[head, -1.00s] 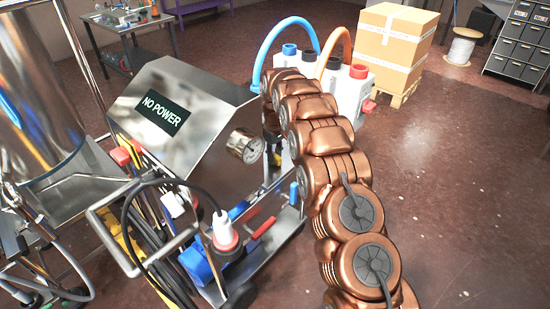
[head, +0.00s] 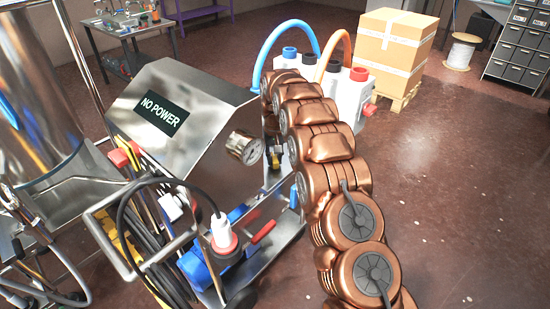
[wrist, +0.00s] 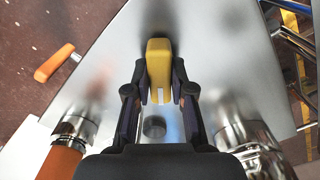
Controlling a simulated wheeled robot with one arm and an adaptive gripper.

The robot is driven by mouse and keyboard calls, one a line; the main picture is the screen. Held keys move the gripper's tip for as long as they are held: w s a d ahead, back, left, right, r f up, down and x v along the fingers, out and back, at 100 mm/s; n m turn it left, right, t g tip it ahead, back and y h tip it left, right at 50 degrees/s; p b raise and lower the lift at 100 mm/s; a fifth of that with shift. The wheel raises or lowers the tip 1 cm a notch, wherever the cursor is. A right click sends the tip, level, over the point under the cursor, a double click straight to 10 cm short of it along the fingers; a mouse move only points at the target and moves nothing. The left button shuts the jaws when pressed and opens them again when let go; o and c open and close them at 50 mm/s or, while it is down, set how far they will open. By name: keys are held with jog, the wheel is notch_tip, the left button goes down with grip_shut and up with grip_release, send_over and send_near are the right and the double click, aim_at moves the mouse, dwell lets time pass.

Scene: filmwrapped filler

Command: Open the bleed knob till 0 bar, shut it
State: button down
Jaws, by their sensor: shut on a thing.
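In the wrist view a yellow knob (wrist: 158,58), which I take to be the bleed knob, stands between the two dark fingers of my gripper (wrist: 160,92). The fingers are shut on its sides. In the head view a small yellow part (head: 276,157) shows beside my arm, which hides most of my gripper.
A "NO POWER" sign (head: 161,115) is on the machine's sloped cover. Jerrycans (head: 350,97) with blue and orange hoses stand behind my arm. A cardboard box (head: 395,45) is at the back. An orange handle (wrist: 55,62) shows in the wrist view. Floor at right is clear.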

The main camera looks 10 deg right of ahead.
aim_at(274, 157)
jog(key=shift+w+r, duration=0.15)
jog(key=shift+r, duration=0.05)
jog(key=c, duration=1)
grip_release()
jog(key=shift+f, duration=0.15)
notch_tip(274, 157, up, 12)
